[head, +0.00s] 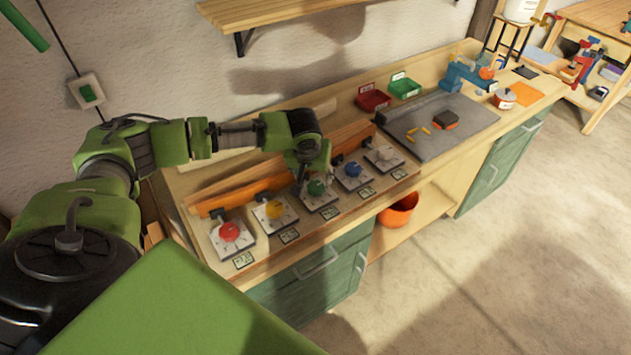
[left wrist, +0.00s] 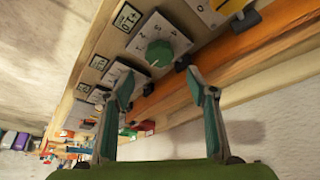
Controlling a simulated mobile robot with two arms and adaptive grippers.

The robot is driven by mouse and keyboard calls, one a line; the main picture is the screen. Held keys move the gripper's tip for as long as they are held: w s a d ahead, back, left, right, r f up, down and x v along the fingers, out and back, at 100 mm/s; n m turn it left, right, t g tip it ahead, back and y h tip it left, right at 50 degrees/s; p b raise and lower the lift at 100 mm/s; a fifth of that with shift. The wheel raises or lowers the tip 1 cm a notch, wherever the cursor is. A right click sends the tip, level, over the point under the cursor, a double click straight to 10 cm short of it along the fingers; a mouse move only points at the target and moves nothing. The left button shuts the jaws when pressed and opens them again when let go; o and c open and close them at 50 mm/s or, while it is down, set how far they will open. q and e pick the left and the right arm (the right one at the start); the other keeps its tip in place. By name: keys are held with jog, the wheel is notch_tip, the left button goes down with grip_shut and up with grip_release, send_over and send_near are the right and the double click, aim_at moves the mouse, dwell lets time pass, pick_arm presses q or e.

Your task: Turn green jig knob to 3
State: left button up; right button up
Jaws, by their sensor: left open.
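The green knob (head: 316,187) sits on a white numbered dial plate, the middle one in a row of jigs on the bench. In the left wrist view the green knob (left wrist: 159,53) shows from above, with a small pale mark near its lower edge; I cannot tell surely which number it faces. My left gripper (head: 312,172) hangs close above this knob. In the left wrist view its two fingers (left wrist: 159,76) are apart and empty, with the knob beyond the gap between their tips. My right gripper is not in view.
A red knob (head: 229,232) and a yellow knob (head: 274,210) lie left of the green one; a blue knob (head: 352,170) and a white knob (head: 384,153) lie right. An orange lath (head: 240,197) runs behind them. A grey mat (head: 460,118) lies further right.

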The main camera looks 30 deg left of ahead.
aim_at(316, 186)
pick_arm(q)
jog(key=p+x, duration=0.1)
jog(key=x, duration=0.7)
jog(key=shift+c, duration=0.4)
jog(key=c, duration=1)
